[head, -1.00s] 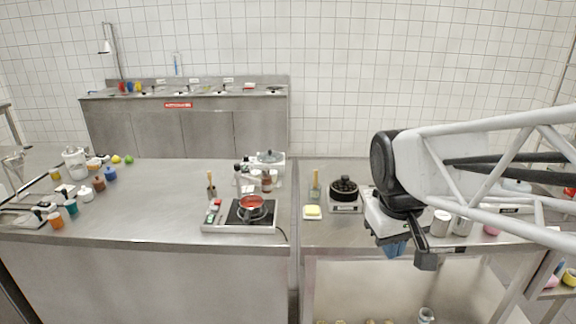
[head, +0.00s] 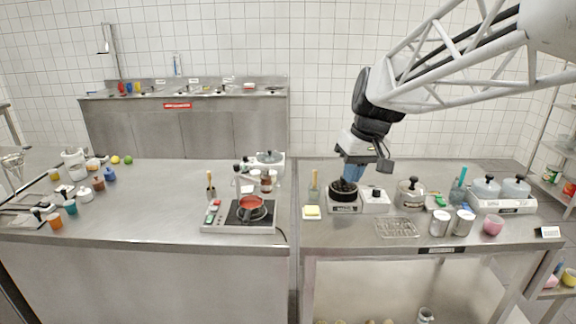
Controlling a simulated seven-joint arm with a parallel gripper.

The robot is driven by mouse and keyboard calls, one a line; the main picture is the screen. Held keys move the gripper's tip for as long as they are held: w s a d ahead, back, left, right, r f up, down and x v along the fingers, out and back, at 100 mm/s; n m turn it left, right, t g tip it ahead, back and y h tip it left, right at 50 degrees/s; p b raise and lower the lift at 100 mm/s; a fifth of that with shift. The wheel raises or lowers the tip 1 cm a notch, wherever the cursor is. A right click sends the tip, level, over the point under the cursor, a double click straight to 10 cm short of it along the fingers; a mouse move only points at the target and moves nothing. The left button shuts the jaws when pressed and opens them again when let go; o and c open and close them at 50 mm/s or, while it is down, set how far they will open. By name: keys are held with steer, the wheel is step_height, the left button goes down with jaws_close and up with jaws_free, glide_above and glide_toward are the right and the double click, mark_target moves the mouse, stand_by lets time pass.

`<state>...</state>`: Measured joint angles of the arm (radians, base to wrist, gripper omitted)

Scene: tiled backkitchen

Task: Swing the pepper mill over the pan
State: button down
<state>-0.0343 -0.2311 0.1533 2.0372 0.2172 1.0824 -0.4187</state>
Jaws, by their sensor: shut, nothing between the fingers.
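A pan (head: 251,208) with red contents sits on the dark hot plate of a cooker (head: 222,226) at the right of the left counter. I cannot clearly single out the pepper mill; several small dark-topped, white and brown containers (head: 267,182) stand close together behind the pan, too small to tell apart. My gripper (head: 349,178) has blue fingers and points down over the right counter, well to the right of the pan. It is shut and empty. Its tips are just above or in front of a round black pot (head: 343,192), and I cannot tell whether they touch.
A white box with a knob (head: 375,199), a lidded pot (head: 410,191), a wire rack (head: 396,228), metal cans (head: 440,222) and a pink cup (head: 493,226) crowd the right counter. The left counter's middle is clear.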

steer(key=w+a+f+n+y, duration=0.1)
steer(key=w+a, duration=0.3)
steer(key=w, duration=0.8)
steer(key=w+a+f+n+g+y, duration=0.1)
steer(key=w+a+f+n, duration=0.2)
steer(key=w, duration=0.9)
steer(key=w+a+f+n+g+y, duration=0.1)
steer(key=w+a, duration=0.4)
steer(key=w, duration=0.8)
step_height(320, 180, down, 3)
steer(key=shift+a+r+n+y, duration=0.2)
steer(key=shift+n+y, duration=0.1)
steer(key=shift+n, duration=0.6)
steer(key=shift+f, duration=0.1)
steer(key=s+a+x, duration=0.1)
steer(key=s+x, duration=0.1)
steer(key=x, duration=1)
steer(key=shift+s, duration=0.4)
steer(key=shift+s+a, duration=0.1)
steer(key=shift+s, duration=0.05)
